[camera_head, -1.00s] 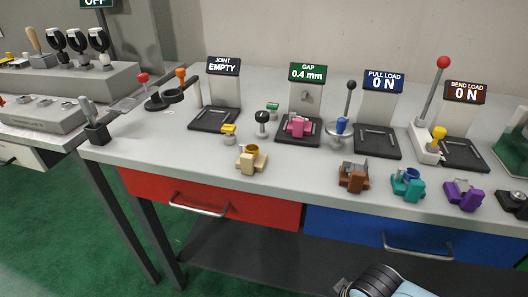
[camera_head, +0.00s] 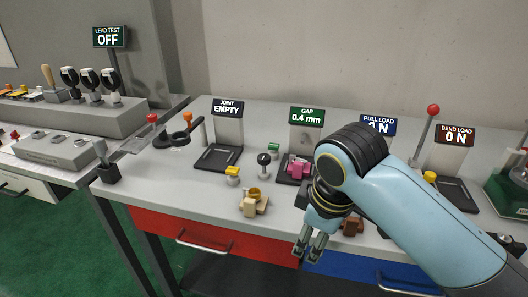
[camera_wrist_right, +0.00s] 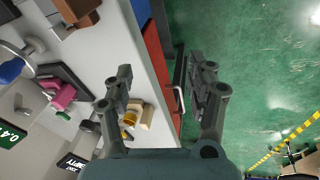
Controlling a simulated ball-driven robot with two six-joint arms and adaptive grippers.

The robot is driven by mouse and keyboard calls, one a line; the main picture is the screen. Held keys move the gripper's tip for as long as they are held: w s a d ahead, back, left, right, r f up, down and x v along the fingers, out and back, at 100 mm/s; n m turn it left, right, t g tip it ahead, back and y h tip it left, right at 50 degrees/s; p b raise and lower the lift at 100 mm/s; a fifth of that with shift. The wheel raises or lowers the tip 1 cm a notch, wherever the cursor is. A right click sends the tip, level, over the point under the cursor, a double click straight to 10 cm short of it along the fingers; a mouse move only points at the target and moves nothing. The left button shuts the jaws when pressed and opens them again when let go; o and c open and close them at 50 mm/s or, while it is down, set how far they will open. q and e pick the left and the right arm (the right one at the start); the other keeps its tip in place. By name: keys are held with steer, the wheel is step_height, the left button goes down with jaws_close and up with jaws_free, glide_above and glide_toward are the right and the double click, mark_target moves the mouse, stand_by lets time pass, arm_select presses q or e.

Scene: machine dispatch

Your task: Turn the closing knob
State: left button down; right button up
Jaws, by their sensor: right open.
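The gap station (camera_head: 305,140) reads 0.4 mm and holds a pink part (camera_head: 298,168). Just left of it stands a black round-topped knob (camera_head: 264,159) on a light post; I cannot tell whether this is the closing knob. The pink part also shows in the wrist view (camera_wrist_right: 60,97). My right gripper (camera_head: 309,246) is open and empty, in front of the bench's front edge and nearer than the gap station. In the wrist view its fingers (camera_wrist_right: 160,82) are apart above the edge and drawers. My right arm hides most of the pull station. My left gripper is out of view.
A tan part with a yellow ring (camera_head: 254,203) lies near the bench edge, left of my gripper. Yellow (camera_head: 233,172) and green (camera_head: 273,149) capped pieces stand behind it. A brown part (camera_head: 352,226) is partly hidden by my arm. The joint station (camera_head: 228,128) reads EMPTY.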

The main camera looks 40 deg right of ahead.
mark_target(264, 156)
steer(key=w+n, duration=0.1)
steer(key=w, duration=0.1)
steer(key=w+d+n, duration=0.1)
steer(key=w, duration=0.2)
steer(key=w+d+n, duration=0.1)
steer(key=w, duration=0.2)
steer(key=shift+w+r+n+g, duration=0.15)
steer(key=shift+w+n+g, duration=0.05)
steer(key=shift+n+g, duration=0.1)
steer(key=w+r+n, duration=0.1)
steer(key=w, duration=0.1)
steer(key=w+d+n, duration=0.1)
steer(key=w, duration=0.2)
steer(key=w+d+r+n, duration=0.1)
steer(key=w, duration=0.1)
steer(key=shift+w+r+n+g, duration=0.3)
steer(key=shift+w+r+g, duration=0.05)
steer(key=shift+w+g, duration=0.05)
steer(key=w+d+r+n+g+y, duration=0.1)
steer(key=w+d+r+n, duration=0.2)
steer(key=w+r+n, duration=0.45)
steer(key=shift+m, duration=0.65)
steer(key=f, duration=0.3)
steer(key=w+f, duration=0.1)
steer(key=f, duration=0.5)
steer(key=shift+w+a+f, duration=0.1)
steer(key=shift+w+f, duration=0.2)
steer(key=shift+f, duration=0.05)
steer(key=c, duration=1.1)
steer(key=shift+c, duration=0.2)
